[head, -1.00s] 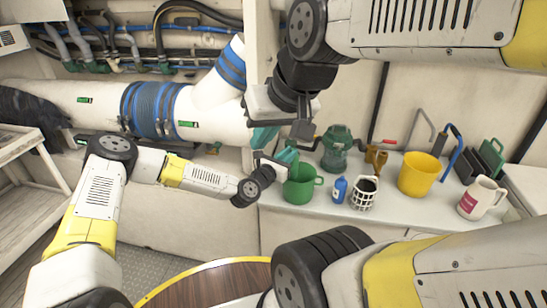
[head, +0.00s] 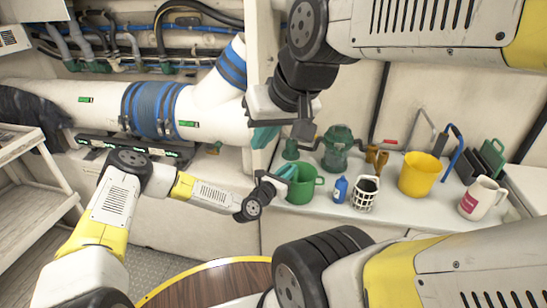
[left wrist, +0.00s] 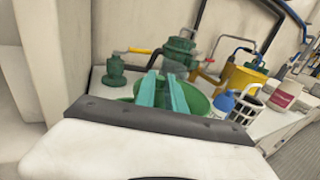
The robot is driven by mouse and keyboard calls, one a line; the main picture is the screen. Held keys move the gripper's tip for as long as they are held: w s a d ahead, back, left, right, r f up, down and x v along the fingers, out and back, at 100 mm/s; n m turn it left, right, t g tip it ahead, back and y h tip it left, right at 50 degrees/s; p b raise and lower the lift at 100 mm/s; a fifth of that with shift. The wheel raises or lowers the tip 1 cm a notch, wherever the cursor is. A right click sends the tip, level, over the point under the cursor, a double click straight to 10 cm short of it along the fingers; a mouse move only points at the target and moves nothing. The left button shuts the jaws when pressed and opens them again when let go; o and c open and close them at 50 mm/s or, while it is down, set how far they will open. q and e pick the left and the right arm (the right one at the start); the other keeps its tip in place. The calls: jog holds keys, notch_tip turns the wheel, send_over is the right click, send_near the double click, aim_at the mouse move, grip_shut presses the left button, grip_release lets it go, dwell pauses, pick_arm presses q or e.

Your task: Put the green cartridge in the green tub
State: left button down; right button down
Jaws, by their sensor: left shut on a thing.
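The green tub (head: 304,189), a green mug-like container with a side handle, stands at the left end of the white counter; its rim also shows in the left wrist view (left wrist: 199,103). My left gripper (head: 284,174) is at the tub's left rim, with its teal fingers reaching over the opening. In the left wrist view the fingers (left wrist: 161,92) are close together and point across the tub. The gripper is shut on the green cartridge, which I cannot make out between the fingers. My right gripper (head: 266,134) hangs above and left of the tub; its jaw gap is unclear.
Behind the tub stand a green valve fitting (head: 290,149) and a green strainer (head: 338,147). To the right are a blue bottle (head: 340,189), a white basket (head: 365,193), a yellow bucket (head: 418,176) and a white jug (head: 481,198). A round wooden table (head: 205,287) is below.

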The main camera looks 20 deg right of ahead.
pick_arm(q)
jog(key=shift+f, duration=0.3)
jog(key=c, duration=1.4)
grip_release()
